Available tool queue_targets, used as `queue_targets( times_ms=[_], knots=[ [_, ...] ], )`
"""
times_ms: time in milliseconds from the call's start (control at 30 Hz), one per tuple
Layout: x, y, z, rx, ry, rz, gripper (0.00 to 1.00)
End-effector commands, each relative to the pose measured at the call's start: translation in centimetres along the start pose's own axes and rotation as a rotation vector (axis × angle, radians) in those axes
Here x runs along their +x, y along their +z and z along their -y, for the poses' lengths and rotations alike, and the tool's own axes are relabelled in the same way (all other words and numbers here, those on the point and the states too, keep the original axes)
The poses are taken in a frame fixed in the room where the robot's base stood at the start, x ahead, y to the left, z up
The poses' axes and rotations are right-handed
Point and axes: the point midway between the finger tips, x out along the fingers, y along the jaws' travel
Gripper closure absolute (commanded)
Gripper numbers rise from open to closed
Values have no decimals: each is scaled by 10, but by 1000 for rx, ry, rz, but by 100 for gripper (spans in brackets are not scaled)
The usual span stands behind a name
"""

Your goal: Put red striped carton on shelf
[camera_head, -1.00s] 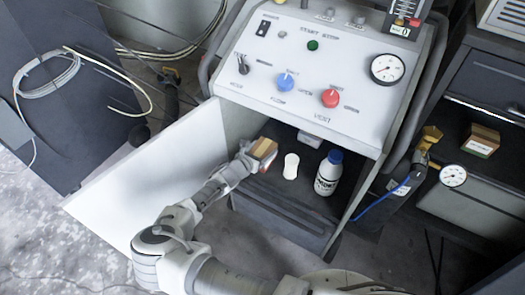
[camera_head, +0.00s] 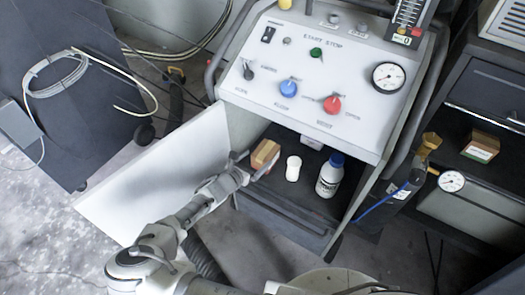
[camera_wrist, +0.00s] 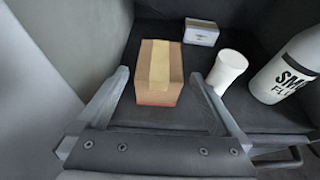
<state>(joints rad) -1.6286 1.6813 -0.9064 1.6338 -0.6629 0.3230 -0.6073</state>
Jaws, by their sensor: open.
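A brown carton with a tan tape strip (camera_head: 264,154) stands on the dark shelf (camera_head: 262,187) inside the white cabinet, at its left side. In the wrist view the carton (camera_wrist: 153,82) shows a thin red line along its lower front edge. My gripper (camera_head: 256,161) is open in front of the carton. In the wrist view its two fingers (camera_wrist: 160,76) are spread to either side of the carton, with gaps showing between them and its sides. The carton's back and underside are hidden.
A white cup (camera_head: 293,168) and a white bottle with a blue cap (camera_head: 329,175) stand right of the carton. A small white box (camera_head: 311,141) is behind. The open white door (camera_head: 155,175) is at left. Another carton (camera_head: 481,147) is on the right-hand cabinet shelf.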

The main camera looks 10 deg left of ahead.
Motion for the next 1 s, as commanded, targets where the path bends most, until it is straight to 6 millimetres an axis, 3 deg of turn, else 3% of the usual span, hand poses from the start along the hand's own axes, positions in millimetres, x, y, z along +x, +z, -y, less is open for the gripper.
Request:
queue_targets(
  times_ms=[100,300,1000],
  knots=[
    [-24,2,0,0,1,-1,0],
    [-42,1,0,1,0,0,0],
    [-44,0,0,1,0,0,0]
  ],
)
